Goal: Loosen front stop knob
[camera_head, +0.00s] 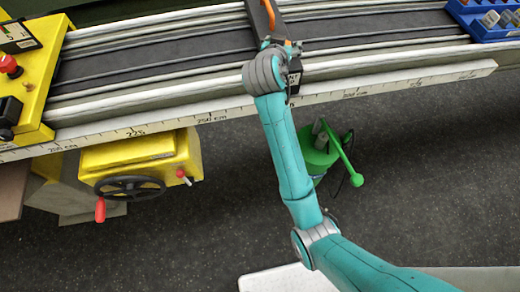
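A dark block with orange edges (262,20) sits across the rails at top centre. I cannot tell whether it belongs to the stop or to my gripper. A small black piece with partly covered white lettering ending in "NT" (294,77) shows just right of my grey wrist joint, at the front edge of the rails. It looks like part of the front stop. I cannot make out the knob; my wrist covers that area. My teal arm reaches up from the lower right to this spot. My gripper's fingers cannot be made out.
A white ruler (400,84) runs along the front rail. A yellow housing with a black handwheel (130,187) and red handle is at left, below a yellow control box (30,70). A green part with a lever (320,150) stands right of my arm. A blue bin (490,20) is at top right.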

